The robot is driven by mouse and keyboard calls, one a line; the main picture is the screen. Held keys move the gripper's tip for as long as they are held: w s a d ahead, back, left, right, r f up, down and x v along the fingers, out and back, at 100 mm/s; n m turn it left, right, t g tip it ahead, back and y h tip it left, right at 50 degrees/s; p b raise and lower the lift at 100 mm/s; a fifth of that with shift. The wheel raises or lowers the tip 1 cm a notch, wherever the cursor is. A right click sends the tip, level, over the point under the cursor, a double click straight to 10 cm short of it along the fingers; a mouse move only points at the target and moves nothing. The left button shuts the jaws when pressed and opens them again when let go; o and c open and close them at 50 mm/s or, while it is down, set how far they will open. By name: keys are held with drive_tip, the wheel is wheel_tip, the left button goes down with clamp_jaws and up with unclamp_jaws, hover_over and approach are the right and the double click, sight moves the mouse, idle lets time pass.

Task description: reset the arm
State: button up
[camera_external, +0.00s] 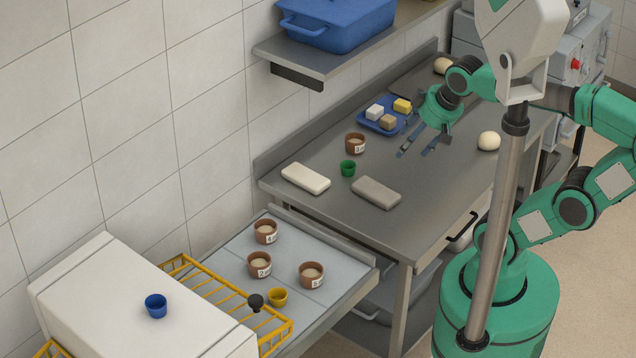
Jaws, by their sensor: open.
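My gripper (417,148) is open and hangs over the steel table, with its two dark fingers spread and pointing down to the left. Nothing shows between the fingers. It is to the right of a brown cup with a white label (355,143) and in front of a small blue tray (367,125). My green arm reaches in from the right side of the picture. Part of it is hidden behind the grey-white pole and head in front.
The steel table (428,208) bears a green cup (348,168), a pale block (306,178), a grey block (376,192) and a dough ball (489,141). Several brown cups stand on the lower surface, with a yellow cup (278,297) near a yellow rack (215,290). A blue bin (335,25) sits on a shelf.

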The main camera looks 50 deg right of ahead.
wheel_tip(320, 180, down, 2)
drive_tip(key=shift+f+b, duration=0.2)
drive_tip(key=shift+b, duration=1)
drive_tip(key=shift+r, duration=0.1)
idle(0.5)
